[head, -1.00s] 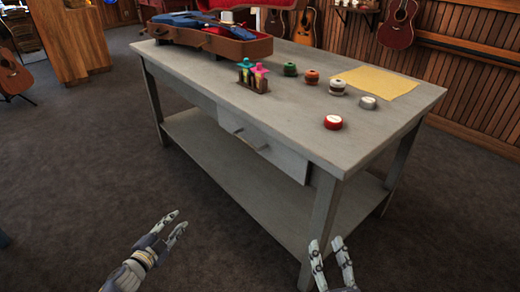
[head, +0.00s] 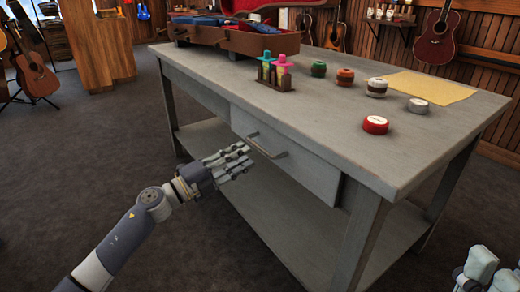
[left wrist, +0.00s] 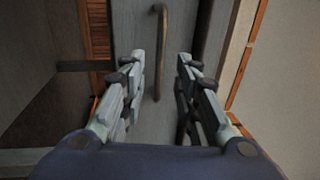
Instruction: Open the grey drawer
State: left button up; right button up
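The grey drawer (head: 285,150) sits under the top of the grey table (head: 330,97), its front facing me and looking shut. Its bar handle (head: 264,148) is a bent metal pull; in the left wrist view the handle (left wrist: 160,50) stands upright in the picture, ahead of and between the fingers. My left gripper (head: 240,158) is just left of the handle in the head view.
On the tabletop are an open brown case (head: 225,38), a small rack of bottles (head: 275,72), several round tins such as the red one (head: 375,124), and a yellow cloth (head: 430,87). A lower shelf (head: 265,210) runs beneath. The floor at left is clear.

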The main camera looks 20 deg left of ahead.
aim_at(259, 147)
pick_arm(q)
jog(key=x, duration=0.6)
jog(key=shift+w+d+b, duration=0.15)
jog(key=shift+w+b, duration=0.05)
jog(key=shift+b, duration=0.2)
grip_shut()
